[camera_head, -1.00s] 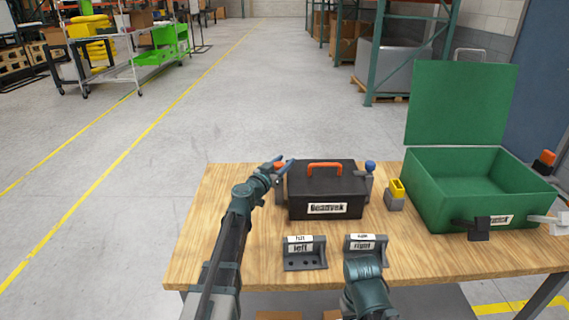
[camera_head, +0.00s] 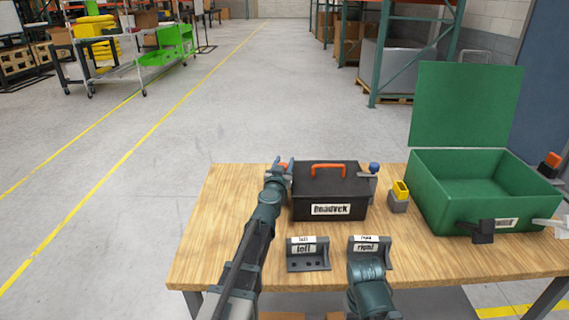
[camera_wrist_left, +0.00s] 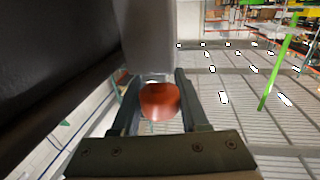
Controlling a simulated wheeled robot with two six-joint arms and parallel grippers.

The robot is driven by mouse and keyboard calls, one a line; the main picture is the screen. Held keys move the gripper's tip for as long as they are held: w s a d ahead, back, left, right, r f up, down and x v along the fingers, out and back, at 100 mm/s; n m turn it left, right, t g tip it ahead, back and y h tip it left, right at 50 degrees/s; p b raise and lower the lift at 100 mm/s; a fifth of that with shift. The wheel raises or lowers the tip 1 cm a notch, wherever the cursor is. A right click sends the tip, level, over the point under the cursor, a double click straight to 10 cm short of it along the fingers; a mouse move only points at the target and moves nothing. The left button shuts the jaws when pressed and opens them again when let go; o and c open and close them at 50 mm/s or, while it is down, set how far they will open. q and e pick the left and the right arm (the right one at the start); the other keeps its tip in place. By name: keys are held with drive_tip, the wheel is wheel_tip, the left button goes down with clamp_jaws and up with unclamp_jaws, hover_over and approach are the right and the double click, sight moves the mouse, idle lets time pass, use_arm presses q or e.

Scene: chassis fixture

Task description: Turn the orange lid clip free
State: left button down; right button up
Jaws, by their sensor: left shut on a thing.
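The orange lid clip (camera_head: 283,166) is at the left side of the black box (camera_head: 328,190) marked Roadvek. In the left wrist view its round orange knob (camera_wrist_left: 159,101) sits between my two fingers, below a grey block. My left gripper (camera_head: 283,164) is shut on this orange clip. Most of the clip is hidden behind the gripper in the head view. A blue-topped clip (camera_head: 374,168) is at the box's right side. The box lid is closed and has an orange handle (camera_head: 328,167). My right arm shows at the bottom of the head view, but its fingers do not show.
Two grey stands marked left (camera_head: 307,256) and right (camera_head: 369,255) are in front of the box. A yellow-topped grey block (camera_head: 399,195) stands between the box and an open green case (camera_head: 480,200). The table's left part is clear.

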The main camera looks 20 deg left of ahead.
idle(0.4)
use_arm(q)
drive_tip(key=shift+c, duration=2.1)
unclamp_jaws()
drive_tip(key=shift+s, duration=0.1)
drive_tip(key=s+d, duration=0.1)
drive_tip(key=s, duration=1.2)
drive_tip(key=shift+s+d, duration=0.2)
drive_tip(key=shift+s, duration=0.1)
